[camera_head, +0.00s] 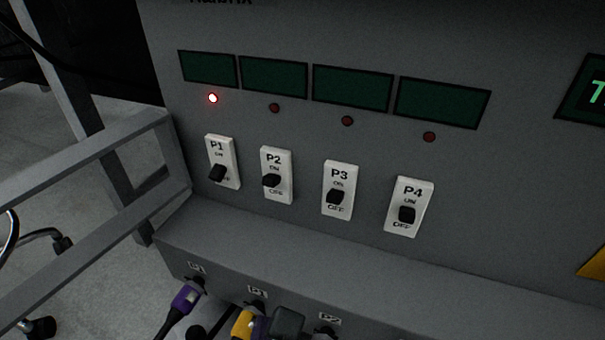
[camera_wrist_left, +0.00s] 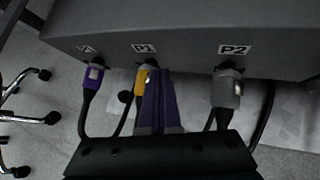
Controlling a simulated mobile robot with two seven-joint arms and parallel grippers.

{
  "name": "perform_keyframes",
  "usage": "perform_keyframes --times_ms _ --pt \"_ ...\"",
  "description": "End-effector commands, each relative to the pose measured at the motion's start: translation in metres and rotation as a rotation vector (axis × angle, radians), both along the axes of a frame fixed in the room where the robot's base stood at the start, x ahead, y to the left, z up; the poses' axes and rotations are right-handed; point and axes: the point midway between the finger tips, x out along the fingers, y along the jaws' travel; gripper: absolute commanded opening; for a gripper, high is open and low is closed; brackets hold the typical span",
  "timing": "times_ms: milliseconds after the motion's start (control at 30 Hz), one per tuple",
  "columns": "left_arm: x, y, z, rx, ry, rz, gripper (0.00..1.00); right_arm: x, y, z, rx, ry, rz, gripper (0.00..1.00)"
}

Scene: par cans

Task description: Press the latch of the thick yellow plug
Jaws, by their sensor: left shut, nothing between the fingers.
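The thick yellow plug (camera_wrist_left: 141,82) sits in the socket under the P1 label in the left wrist view. In the head view the yellow plug (camera_head: 243,323) shows at the bottom edge, partly cut off. My left gripper (camera_wrist_left: 158,76) is shut and empty, its purple fingers beside the right side of the plug, with tips close to its upper part. I cannot tell whether they touch. In the head view the left gripper (camera_head: 262,326) covers the plug's right side. The latch is not clearly visible. My right gripper is not in view.
A purple plug (camera_wrist_left: 94,75) sits left of the yellow one, and a grey plug (camera_wrist_left: 227,90) sits under P2 at right. Cables hang below. Above the ledge are switches P1 (camera_head: 222,162) to P4 (camera_head: 408,207). The red light (camera_head: 213,98) above P1 is lit.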

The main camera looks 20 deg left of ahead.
Motion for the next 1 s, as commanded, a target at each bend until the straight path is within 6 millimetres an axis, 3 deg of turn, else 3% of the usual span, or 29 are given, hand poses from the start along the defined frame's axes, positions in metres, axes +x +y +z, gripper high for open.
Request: perform_keyframes --times_ms 200,633,1000 --pt "0.0 -0.008 0.01 0.001 0.0 -0.001 0.0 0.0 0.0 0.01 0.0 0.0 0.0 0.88" --pt "-0.001 -0.011 0.012 0.0 0.0 0.0 0.0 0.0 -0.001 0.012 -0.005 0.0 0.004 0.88" --pt "-0.001 -0.035 0.038 -0.001 -0.001 0.0 0.0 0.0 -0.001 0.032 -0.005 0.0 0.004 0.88"
